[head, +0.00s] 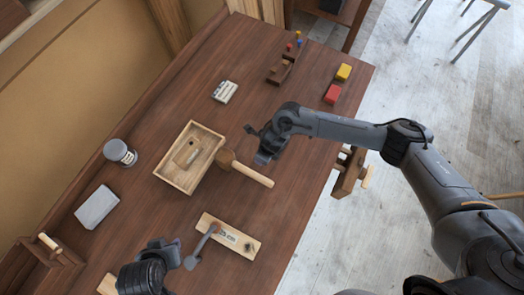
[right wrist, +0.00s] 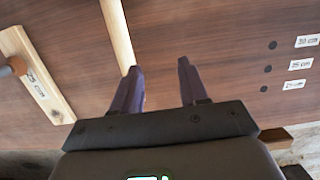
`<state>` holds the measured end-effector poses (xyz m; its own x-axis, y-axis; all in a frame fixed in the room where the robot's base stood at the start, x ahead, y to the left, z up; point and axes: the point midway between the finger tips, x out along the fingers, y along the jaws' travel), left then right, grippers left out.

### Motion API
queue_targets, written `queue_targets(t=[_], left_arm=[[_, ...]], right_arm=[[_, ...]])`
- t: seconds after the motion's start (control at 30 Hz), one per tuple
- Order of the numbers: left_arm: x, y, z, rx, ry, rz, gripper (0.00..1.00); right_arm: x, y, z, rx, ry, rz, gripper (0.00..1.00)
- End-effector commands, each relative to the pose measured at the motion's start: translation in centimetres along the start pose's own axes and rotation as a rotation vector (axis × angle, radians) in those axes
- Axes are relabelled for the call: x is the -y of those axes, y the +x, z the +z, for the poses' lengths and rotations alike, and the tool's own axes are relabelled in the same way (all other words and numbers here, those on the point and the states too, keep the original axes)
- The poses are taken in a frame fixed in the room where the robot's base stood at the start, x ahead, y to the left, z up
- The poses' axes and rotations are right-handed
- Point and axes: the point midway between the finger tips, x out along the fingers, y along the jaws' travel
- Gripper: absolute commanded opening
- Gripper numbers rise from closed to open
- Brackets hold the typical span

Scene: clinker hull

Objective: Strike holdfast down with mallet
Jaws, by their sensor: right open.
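The wooden mallet (head: 228,160) lies on the bench, its head beside the shallow wooden tray and its pale handle pointing right. My right gripper (head: 258,152) is open and empty near the mallet. In the right wrist view its fingers (right wrist: 158,70) are apart, and the mallet handle (right wrist: 117,30) runs down behind the left-hand finger. The grey holdfast (head: 202,246) stands at a pale board (head: 240,238) and reaches over it; its tip also shows in the right wrist view (right wrist: 12,67). My left gripper (head: 168,251) is just left of the holdfast; its jaws are unclear.
The wooden tray (head: 165,176) holds a small wooden block. A lantern-like jar (head: 120,152) and a grey block (head: 97,207) lie left. Red (head: 332,94) and yellow (head: 344,71) blocks sit far right. A wooden vise (head: 349,172) juts from the right edge. Bench between mallet and board is clear.

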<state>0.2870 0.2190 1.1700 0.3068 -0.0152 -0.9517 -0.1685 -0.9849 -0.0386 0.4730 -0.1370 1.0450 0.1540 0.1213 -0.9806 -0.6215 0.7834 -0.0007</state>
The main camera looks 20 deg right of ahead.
Motion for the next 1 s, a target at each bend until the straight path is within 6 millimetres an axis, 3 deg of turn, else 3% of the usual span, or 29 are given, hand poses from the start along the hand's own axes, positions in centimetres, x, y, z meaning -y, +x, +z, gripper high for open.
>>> queue_targets(t=[0.6,1.0], left_arm=[[-0.5,5.3,1.6,-0.001,-0.01,0.008,0.28],[-0.3,7.5,2.4,0.001,0.001,-0.001,0.28]], right_arm=[[-0.1,6.5,0.0,0.003,0.002,0.0,0.44],[-0.1,8.3,0.1,0.003,0.003,0.0,0.44]])
